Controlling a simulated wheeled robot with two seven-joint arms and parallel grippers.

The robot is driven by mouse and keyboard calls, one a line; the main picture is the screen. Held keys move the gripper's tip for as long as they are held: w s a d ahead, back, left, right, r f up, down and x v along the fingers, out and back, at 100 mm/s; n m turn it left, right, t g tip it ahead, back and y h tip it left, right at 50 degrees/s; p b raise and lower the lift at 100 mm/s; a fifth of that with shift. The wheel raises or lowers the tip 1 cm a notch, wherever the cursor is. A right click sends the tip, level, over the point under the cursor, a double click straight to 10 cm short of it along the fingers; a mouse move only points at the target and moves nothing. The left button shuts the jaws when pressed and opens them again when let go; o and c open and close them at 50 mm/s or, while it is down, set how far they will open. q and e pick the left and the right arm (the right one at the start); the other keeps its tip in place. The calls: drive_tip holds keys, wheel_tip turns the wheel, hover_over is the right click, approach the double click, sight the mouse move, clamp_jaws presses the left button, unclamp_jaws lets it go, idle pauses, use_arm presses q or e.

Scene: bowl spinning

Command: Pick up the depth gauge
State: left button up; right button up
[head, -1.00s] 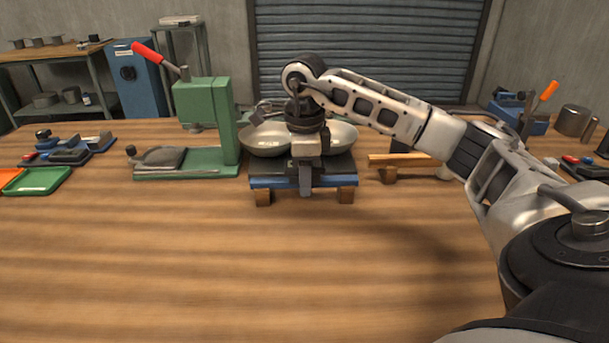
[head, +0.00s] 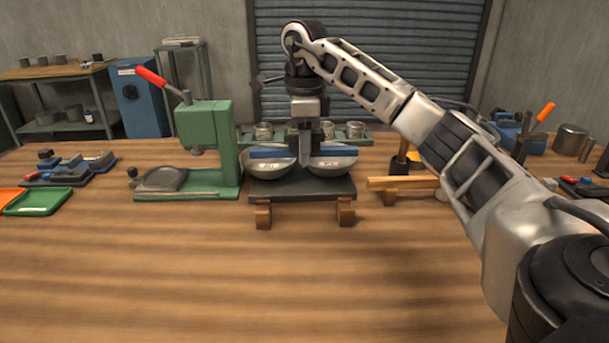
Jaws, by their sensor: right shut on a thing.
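The depth gauge (head: 270,152), a blue crossbar with a grey pointed piece at its middle, is held up in front of two metal bowls. My right gripper (head: 305,138) is shut on it from above, and the bar lies level. The left bowl (head: 270,168) and the right bowl (head: 335,168) sit side by side on a dark stand (head: 300,189) with wooden feet. The gripper hides part of the gauge's middle. My left gripper is not in view.
A green press (head: 208,130) with a red lever stands close left of the bowls. A wooden rest (head: 400,186) is to the right, and a row of jars (head: 263,131) stands behind. The front of the table is clear.

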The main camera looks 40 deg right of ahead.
drive_tip(key=w+d+r+p, duration=0.2)
drive_tip(key=w+d+r, duration=0.2)
drive_tip(key=w+d, duration=0.2)
drive_tip(key=shift+w, duration=0.2)
